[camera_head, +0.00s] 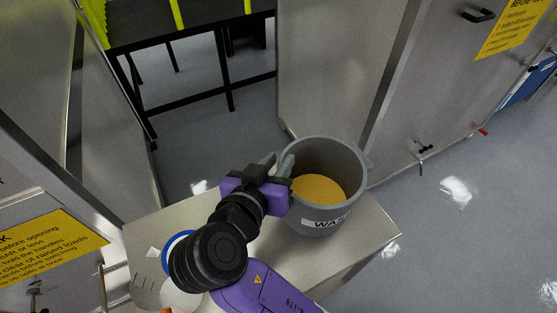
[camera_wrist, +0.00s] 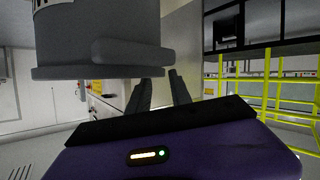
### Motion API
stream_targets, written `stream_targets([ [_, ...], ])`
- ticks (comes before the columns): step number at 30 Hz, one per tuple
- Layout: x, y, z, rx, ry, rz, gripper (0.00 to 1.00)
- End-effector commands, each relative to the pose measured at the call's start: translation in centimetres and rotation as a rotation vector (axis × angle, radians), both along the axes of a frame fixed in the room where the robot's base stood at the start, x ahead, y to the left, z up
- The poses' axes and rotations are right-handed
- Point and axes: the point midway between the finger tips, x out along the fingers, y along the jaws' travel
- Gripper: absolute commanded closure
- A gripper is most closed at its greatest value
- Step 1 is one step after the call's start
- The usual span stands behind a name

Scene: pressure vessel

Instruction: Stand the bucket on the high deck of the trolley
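The grey bucket (camera_head: 325,211) is upright with yellow-brown contents (camera_head: 318,189) and a white label whose visible letters read "WAS". It appears to stand on the bare metal top (camera_head: 366,238) of what looks like the trolley, near its far right part; its base contact is not clear. My gripper (camera_head: 280,165) is at the bucket's left rim, fingers apart with a visible gap. In the wrist view my gripper (camera_wrist: 160,90) shows two separate fingers beside the bucket (camera_wrist: 80,35), which appears rim-down there with a block-like lug. I see nothing between the fingers.
Metal cabinet panels (camera_head: 335,75) rise behind the bucket. A black frame table (camera_head: 190,35) with yellow-green parts stands at the back left. A blue-ringed round item (camera_head: 176,241) lies on the metal top at left. Grey floor (camera_head: 470,210) is open at right.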

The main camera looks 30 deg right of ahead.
Motion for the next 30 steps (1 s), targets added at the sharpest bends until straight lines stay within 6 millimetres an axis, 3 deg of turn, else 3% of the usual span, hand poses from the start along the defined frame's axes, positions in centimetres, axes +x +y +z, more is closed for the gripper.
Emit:
stream_targets([
  [18, -6.3, 7.4, 3.9, 0.001, -0.001, 0.004, 0.75],
  [30, -7.0, 8.2, 4.4, 0.0, 0.0, 0.001, 0.75],
])
